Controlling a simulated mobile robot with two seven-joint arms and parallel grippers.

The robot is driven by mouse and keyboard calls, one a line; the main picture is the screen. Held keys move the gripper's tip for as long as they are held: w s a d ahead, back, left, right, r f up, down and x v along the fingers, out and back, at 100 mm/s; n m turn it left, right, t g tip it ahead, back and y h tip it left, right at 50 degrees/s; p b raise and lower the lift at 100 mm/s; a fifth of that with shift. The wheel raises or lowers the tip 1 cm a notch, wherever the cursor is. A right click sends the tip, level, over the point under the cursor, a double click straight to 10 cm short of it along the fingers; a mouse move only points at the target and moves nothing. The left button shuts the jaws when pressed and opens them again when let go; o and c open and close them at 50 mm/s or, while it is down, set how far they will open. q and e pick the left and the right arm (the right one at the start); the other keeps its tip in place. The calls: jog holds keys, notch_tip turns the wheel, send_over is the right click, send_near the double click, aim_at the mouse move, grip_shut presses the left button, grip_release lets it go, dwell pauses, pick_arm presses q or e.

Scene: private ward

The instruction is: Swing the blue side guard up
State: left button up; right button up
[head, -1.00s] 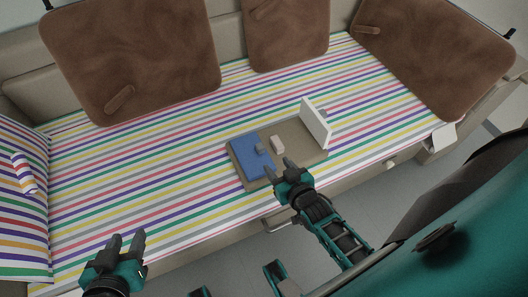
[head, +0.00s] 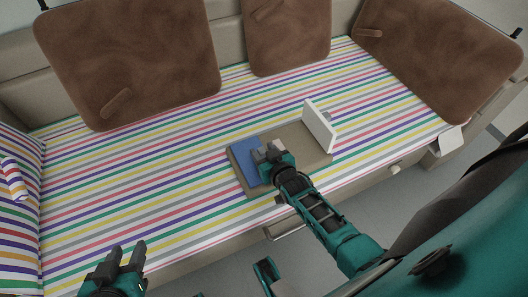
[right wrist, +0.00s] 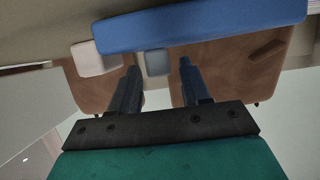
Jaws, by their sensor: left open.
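The blue side guard (head: 243,153) lies flat on the left part of a tan board (head: 239,178) on the bed. My right gripper (head: 268,150) is over the guard's right part and hides its tab in the head view. In the right wrist view the guard (right wrist: 200,27) is a blue bar with a grey tab (right wrist: 157,62). The tab appears between the open fingertips (right wrist: 159,66), with gaps on both sides; contact is not visible. My left gripper (head: 128,255) is open and empty at the bed's front left.
A white panel (head: 320,127) stands upright on the board's right side. A small cream block (right wrist: 95,60) sits beside the tab in the right wrist view. Brown panels (head: 130,60) stand along the bed's far side. The striped bed (head: 130,170) is clear left of the board.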

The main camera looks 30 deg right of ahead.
jog(key=c, duration=0.7)
grip_shut()
